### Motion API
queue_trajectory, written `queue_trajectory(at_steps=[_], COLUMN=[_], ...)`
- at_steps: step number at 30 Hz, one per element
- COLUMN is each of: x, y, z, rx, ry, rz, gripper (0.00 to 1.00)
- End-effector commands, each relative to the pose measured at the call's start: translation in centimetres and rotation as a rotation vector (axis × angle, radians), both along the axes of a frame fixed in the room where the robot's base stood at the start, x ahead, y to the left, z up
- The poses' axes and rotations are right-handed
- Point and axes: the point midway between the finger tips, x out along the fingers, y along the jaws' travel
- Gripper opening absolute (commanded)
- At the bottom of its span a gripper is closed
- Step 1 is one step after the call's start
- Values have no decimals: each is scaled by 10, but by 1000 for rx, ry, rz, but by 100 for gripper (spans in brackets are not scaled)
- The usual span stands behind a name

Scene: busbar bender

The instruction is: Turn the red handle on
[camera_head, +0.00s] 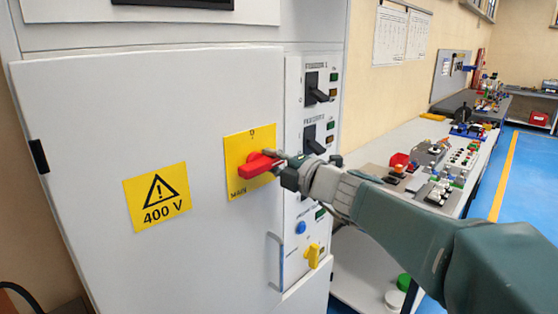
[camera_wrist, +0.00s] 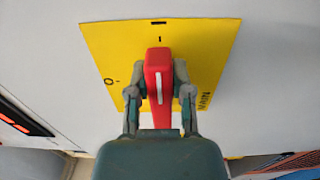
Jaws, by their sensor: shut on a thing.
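The red handle (camera_head: 258,165) sits on a yellow plate (camera_head: 238,146) on the white cabinet door and lies nearly level in the head view. In the wrist view the red handle (camera_wrist: 158,75) stands upright, and its white line points to a short black mark near the top of the yellow plate (camera_wrist: 215,45). An "O" is at the plate's left and "MAIN" at its right. My gripper (camera_head: 283,165) reaches in from the right. In the wrist view its fingers (camera_wrist: 159,90) are shut on the handle, one on each side.
A yellow "400 V" warning sign (camera_head: 157,196) is left of the plate. Black switches (camera_head: 316,88) and a yellow knob (camera_head: 313,255) line the panel on the right. A bench (camera_head: 395,140) with several parts stands farther right, beside blue floor (camera_head: 530,175).

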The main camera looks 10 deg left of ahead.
Motion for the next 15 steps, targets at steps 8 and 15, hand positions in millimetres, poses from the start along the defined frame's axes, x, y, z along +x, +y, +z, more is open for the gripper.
queue_trajectory(at_steps=[8, 15], x=[1, 1], y=[2, 2], z=[-7, -8], rx=[16, 17], ry=[40, 43], rz=[0, 1], gripper=[0, 0])
